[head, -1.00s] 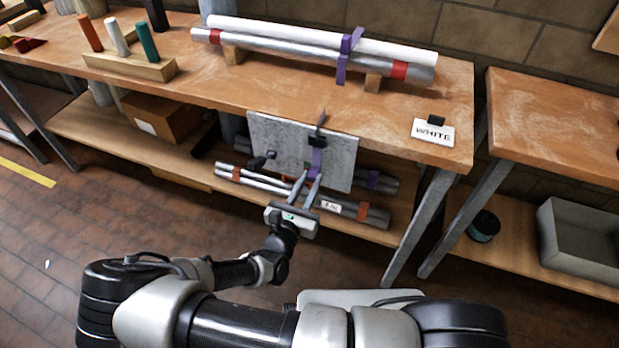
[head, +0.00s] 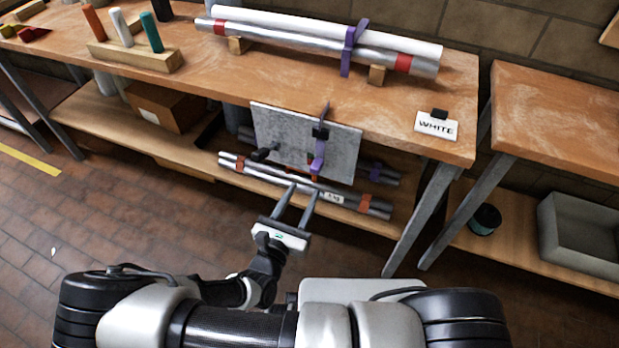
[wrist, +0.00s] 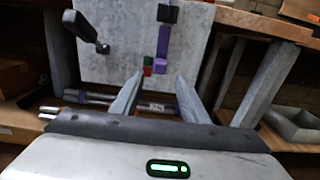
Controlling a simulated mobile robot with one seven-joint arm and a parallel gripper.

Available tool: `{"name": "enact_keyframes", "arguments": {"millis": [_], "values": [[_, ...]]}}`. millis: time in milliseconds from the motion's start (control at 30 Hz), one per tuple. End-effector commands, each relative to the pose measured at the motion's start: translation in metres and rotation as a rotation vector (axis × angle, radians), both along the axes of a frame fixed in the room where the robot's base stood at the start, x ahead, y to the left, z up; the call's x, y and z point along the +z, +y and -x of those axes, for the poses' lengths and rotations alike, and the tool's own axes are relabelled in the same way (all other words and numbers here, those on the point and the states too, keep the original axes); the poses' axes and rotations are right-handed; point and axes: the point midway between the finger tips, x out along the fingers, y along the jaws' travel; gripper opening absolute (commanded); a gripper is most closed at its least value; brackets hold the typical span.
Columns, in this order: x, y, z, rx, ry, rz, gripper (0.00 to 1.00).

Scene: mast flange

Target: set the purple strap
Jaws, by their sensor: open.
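A purple strap (head: 319,152) hangs down the front of a grey panel (head: 282,135) under the bench's front edge, with a black piece across it; it also shows in the wrist view (wrist: 163,48). Small red and green patches show by its lower end there. Another purple strap (head: 347,52) goes over a white tube (head: 290,22) and a silver tube (head: 300,45) on the bench top; whether it is fastened cannot be told. My gripper (head: 303,189) is open and empty, below and in front of the hanging strap, apart from it. The wrist view shows its fingers (wrist: 160,77) spread.
A black handle (head: 264,154) sticks out from the panel's left side. Banded tubes (head: 250,174) lie on the lower shelf behind my gripper. A "WHITE" sign (head: 437,126) stands at the bench's right end. A rack of coloured pegs (head: 135,55) is at left. Floor in front is clear.

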Motion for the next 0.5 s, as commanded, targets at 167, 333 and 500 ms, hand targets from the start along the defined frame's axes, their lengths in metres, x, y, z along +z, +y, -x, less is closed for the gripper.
{"name": "enact_keyframes", "arguments": {"millis": [167,333,500], "values": [[0.001,0.016,0.042,0.002,0.002,-0.001,0.41],[0.0,0.026,0.072,0.001,0.002,-0.002,0.41],[0.0,0.032,0.088,0.0,0.001,0.0,0.41]]}}
